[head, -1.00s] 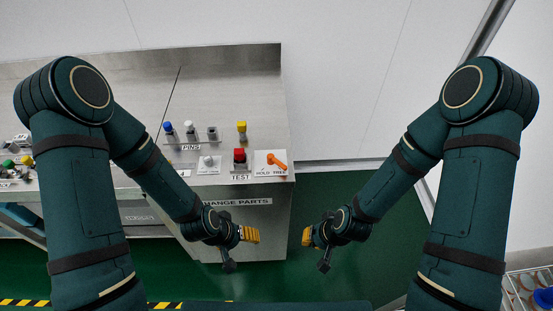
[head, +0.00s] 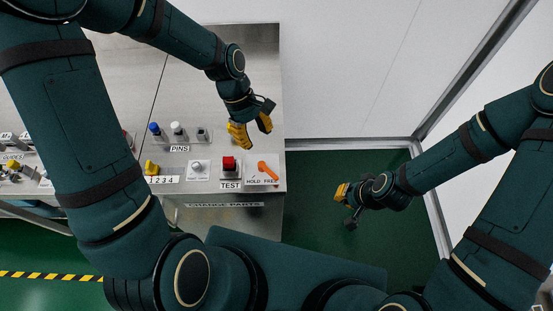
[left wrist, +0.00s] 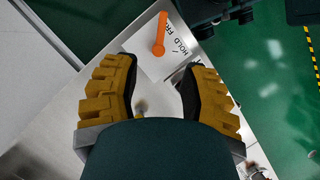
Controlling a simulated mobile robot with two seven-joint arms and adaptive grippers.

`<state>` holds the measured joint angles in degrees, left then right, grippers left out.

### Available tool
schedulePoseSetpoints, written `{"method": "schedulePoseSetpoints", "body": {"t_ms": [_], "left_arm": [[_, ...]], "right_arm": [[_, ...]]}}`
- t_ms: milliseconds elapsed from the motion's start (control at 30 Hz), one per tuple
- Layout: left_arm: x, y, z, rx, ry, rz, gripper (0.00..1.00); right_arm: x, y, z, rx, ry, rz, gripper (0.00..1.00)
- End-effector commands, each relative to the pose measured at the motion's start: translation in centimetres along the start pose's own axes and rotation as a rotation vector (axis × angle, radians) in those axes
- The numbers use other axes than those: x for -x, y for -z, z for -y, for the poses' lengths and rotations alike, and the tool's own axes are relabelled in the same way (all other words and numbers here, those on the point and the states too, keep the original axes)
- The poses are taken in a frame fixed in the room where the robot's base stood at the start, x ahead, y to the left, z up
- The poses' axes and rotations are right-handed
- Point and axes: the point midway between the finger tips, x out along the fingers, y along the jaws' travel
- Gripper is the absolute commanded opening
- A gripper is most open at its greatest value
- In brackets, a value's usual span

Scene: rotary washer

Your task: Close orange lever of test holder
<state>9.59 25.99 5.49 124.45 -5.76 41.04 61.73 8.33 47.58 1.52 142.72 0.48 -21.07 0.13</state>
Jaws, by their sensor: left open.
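The orange lever (head: 267,171) sits on a white plate (head: 254,178) marked HOLD and FREE, at the right front corner of the steel bench. In the left wrist view the lever (left wrist: 159,34) stands beyond the fingertips, near the top middle, apart from them. My left gripper (head: 251,131) is open and empty, above the bench behind the lever. In the left wrist view its two yellow fingers (left wrist: 155,85) are spread. My right gripper (head: 342,193) hangs over the green floor to the right of the bench; its opening cannot be made out.
A red TEST button (head: 229,163) stands just left of the lever plate. A white-grey knob (head: 197,166) and a yellow selector (head: 151,167) are further left. The bench's right edge is close to the lever.

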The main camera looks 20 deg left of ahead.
Motion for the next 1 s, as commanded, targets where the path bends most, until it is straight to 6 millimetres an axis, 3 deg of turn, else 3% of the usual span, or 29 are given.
{"method": "schedulePoseSetpoints", "body": {"t_ms": [600,800,1000], "left_arm": [[-11.1,0.0,0.1,-0.005,0.003,0.002,0.44],[-12.9,0.0,0.1,-0.004,0.002,0.001,0.44],[-13.3,0.0,0.0,-0.005,0.000,-0.001,0.44]], "right_arm": [[-1.3,-0.2,-0.4,-0.001,-0.003,0.001,0.00],[-1.5,-0.2,-0.5,-0.001,-0.003,0.000,0.00],[-1.5,-0.2,-0.5,-0.001,-0.003,0.000,0.00]]}}
